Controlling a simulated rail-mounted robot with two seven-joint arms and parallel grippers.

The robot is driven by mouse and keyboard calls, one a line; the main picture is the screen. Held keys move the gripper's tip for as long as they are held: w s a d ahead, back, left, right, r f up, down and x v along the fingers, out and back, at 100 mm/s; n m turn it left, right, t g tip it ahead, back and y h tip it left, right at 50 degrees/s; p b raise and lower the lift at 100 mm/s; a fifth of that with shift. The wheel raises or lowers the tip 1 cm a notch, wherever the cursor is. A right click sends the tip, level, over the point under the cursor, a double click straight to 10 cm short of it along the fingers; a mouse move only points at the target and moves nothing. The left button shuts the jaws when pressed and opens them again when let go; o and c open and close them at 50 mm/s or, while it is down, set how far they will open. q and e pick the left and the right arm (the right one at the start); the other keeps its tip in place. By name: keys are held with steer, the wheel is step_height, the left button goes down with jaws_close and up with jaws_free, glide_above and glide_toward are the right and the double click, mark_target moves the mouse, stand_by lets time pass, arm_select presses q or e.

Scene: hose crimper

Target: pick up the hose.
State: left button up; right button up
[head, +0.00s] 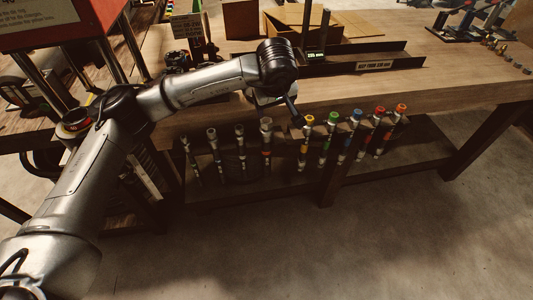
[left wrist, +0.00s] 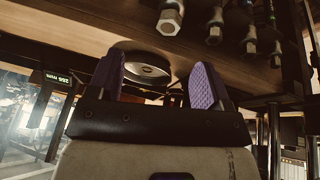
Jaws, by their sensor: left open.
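I cannot make out the hose for certain in either view. My left gripper (head: 288,104) is at the front edge of the workbench in the head view, partly hidden by its own wrist. In the left wrist view its two purple-padded fingers (left wrist: 155,88) are open and apart, with nothing gripped. My right gripper is not in view.
Along the bench front hang several grey-ended rods (head: 239,148) and several with coloured caps (head: 331,136). Hex metal ends (left wrist: 171,18) show close by in the left wrist view. A dark rail tray (head: 400,62) and wooden box (head: 330,38) stand on the workbench (head: 450,84). The right floor is clear.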

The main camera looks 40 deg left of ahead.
mark_target(266, 122)
arm_select(q)
steer(key=shift+m+g+y, duration=0.3)
steer(key=shift+m, duration=0.6)
steer(key=x, duration=0.3)
steer(key=b+x, duration=0.1)
steer(key=x, duration=0.1)
steer(key=b+x, duration=0.1)
steer(key=x, duration=0.2)
steer(key=shift+s+a+f, duration=0.3)
steer(key=shift+a+f, duration=0.05)
steer(key=shift+b+x, duration=1.25)
steer(key=shift+x, duration=1.35)
steer(key=shift+a+r, duration=0.1)
steer(key=shift+w, duration=0.1)
steer(key=shift+c, duration=0.4)
steer(key=c, duration=0.9)
